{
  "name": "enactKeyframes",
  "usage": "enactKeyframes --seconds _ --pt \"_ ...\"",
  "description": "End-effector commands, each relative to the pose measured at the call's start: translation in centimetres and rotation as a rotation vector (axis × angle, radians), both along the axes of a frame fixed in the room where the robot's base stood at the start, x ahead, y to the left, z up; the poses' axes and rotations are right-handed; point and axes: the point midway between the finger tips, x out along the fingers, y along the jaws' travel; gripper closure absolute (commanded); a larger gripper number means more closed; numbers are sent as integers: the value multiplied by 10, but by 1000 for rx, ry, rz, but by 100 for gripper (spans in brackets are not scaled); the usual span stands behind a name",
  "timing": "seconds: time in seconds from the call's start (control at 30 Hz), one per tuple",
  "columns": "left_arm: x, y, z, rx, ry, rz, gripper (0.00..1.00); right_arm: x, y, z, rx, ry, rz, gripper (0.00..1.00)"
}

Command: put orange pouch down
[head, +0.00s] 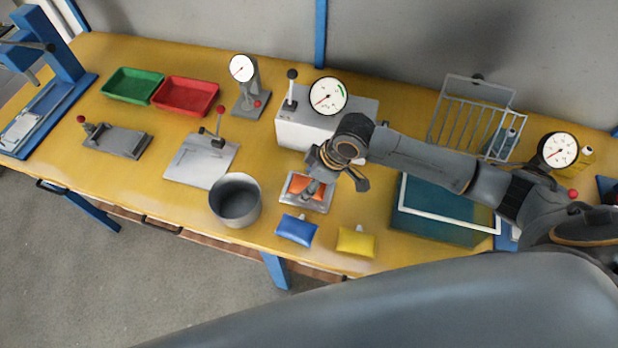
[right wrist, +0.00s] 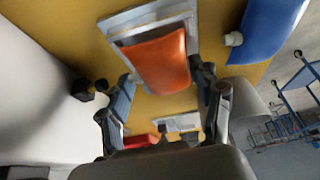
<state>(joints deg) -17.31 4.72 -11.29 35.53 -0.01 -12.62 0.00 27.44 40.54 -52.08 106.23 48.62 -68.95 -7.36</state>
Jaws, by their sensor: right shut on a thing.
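The orange pouch (head: 298,186) is over a small grey-white plate (head: 318,206) at the middle front of the yellow bench. In the right wrist view, the pouch (right wrist: 160,62) reaches out from between the fingers, with the pale plate (right wrist: 150,15) behind it. My right gripper (head: 322,178) is shut on the pouch and hides part of it. I cannot tell whether the pouch touches the plate. My left gripper is not in view.
A blue pouch (head: 296,229) and a yellow pouch (head: 356,241) lie just in front of the plate. A grey pot (head: 235,200) stands to its left, a gauge box (head: 305,134) behind. A white-framed teal panel (head: 440,225) lies to the right.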

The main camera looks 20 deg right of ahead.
Motion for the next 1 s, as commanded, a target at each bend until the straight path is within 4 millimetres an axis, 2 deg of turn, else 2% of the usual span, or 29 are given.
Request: enactKeyframes --seconds 0.33,0.37,0.47,0.83,1.0 --pt "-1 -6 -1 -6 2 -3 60 0 0 -4 1 1 0 59" --pt "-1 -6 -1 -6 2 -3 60 0 0 -4 1 0 0 33" --pt "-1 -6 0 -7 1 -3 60 0 0 -3 1 0 0 13" --pt "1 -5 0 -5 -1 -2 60 0 0 -2 1 -1 0 12" --pt "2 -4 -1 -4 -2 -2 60 -3 -6 15 1 -2 0 12"
